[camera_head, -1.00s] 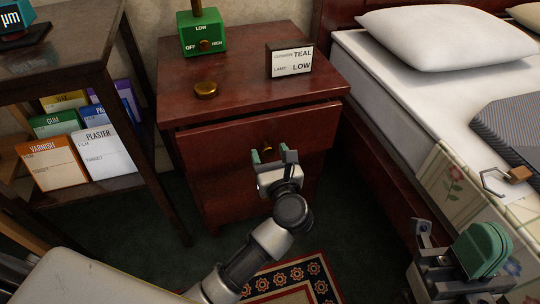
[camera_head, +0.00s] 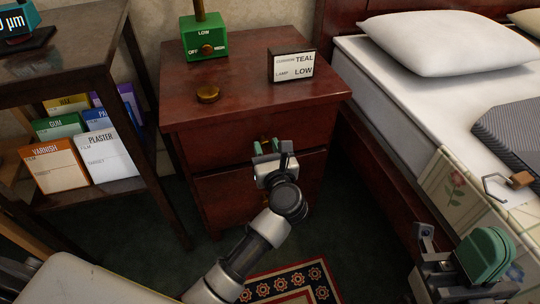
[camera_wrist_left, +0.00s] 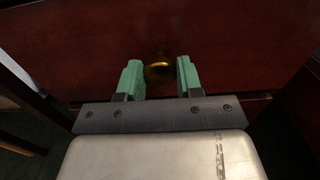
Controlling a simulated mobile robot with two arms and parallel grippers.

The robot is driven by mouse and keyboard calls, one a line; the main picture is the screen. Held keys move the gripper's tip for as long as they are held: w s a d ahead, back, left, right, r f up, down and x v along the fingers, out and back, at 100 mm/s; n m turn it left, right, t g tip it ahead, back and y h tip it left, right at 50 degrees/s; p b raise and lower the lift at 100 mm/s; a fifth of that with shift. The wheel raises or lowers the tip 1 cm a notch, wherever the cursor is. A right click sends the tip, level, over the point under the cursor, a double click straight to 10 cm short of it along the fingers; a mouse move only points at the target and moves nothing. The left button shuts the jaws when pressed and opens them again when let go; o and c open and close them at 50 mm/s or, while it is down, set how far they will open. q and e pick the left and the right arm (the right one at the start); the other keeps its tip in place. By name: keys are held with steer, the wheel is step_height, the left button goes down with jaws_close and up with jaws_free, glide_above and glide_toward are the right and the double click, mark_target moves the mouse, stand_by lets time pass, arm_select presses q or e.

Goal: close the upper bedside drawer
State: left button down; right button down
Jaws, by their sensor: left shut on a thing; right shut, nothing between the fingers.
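The upper bedside drawer (camera_head: 222,150) is a dark red wood front under the nightstand top (camera_head: 240,95). It looks flush, or nearly so, with the nightstand; no open gap shows above it. My left gripper (camera_head: 267,146) is in front of it, with its green finger pads on either side of the brass knob (camera_wrist_left: 158,69) in the left wrist view, shut on it. The knob is mostly hidden in the head view. My right gripper (camera_head: 486,252) is shut and empty at the lower right, beside the bed.
On the nightstand stand a green lamp base (camera_head: 204,37), a brass disc (camera_head: 208,94) and a small sign (camera_head: 292,65). A shelf unit with several coloured packets (camera_head: 107,154) is at the left. The bed (camera_head: 425,95) is at the right. A patterned rug (camera_head: 290,284) lies below.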

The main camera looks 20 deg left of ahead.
arm_select(q)
steer(key=shift+a+r, duration=0.1)
steer(key=c, duration=1.2)
jaws_free()
steer(key=shift+w, duration=0.1)
steer(key=o, duration=0.4)
steer(key=shift+w, duration=0.1)
steer(key=shift+o, duration=0.2)
steer(key=p+v, duration=0.2)
steer(key=v, duration=0.9)
steer(key=shift+w, duration=0.1)
steer(key=shift+a, duration=0.15)
